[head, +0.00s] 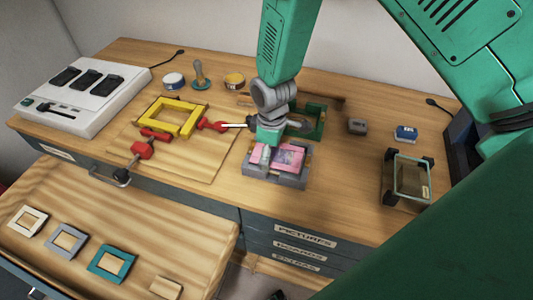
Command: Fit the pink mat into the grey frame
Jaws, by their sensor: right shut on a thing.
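The pink mat (290,157) is a patterned pink piece in the head view, at the centre of the bench. It lies over a grey frame (285,182), whose front and side edges show around it. My right gripper (266,156) comes down from above and is shut on the mat near its left side. The gripper hides part of the mat and of the frame's back. I cannot tell whether the mat lies flat inside the frame or sits slightly above it. My left gripper is not in view.
A yellow frame (173,117) with red clamps lies on a board to the left. A green frame (315,119) lies behind my right gripper. A glass box (411,179) stands at right. Small frame samples lie front left. Bench between grey frame and glass box is clear.

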